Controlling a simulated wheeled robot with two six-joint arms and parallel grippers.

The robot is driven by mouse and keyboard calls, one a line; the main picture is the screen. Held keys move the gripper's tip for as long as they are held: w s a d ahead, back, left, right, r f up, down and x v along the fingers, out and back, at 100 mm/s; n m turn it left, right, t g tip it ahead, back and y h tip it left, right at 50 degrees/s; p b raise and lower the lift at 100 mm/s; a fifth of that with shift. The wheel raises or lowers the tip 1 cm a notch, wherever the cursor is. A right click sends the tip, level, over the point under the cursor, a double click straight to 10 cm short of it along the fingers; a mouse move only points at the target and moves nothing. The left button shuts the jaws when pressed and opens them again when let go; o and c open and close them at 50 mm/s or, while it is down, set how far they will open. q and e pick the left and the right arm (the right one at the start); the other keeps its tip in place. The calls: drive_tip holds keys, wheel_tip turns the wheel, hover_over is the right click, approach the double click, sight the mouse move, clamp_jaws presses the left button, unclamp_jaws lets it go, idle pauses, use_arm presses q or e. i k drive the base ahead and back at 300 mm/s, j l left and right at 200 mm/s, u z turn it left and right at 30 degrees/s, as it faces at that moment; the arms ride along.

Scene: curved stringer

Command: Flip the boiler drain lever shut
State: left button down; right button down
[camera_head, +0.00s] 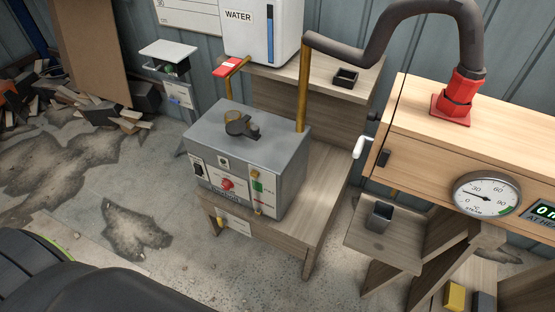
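The boiler (214,150), a grey metal box, stands on a low wooden stand in the middle of the head view. Its front carries a red knob (227,184), a small green patch and brass fittings (256,192) at the right. Below the front, a small yellow part (220,223) shows beside a white label (236,225). I cannot tell for certain which part is the drain lever, or its position. Neither of my grippers is in view.
A white water tank (255,35) with a red lever (226,67) stands behind the boiler. A brass pipe and dark hose lead to a wooden box (430,150) with a dial gauge (486,194). Wood scraps (130,120) lie at the left. The floor before the boiler is open.

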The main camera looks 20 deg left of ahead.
sight(221, 223)
drive_tip(key=u, duration=1.35)
drive_tip(key=i+j, duration=0.1)
drive_tip(key=j, duration=1)
drive_tip(key=i+j, duration=0.15)
drive_tip(key=j, duration=0.4)
drive_tip(key=i+j, duration=0.1)
drive_tip(key=j, duration=0.45)
drive_tip(key=u, duration=0.05)
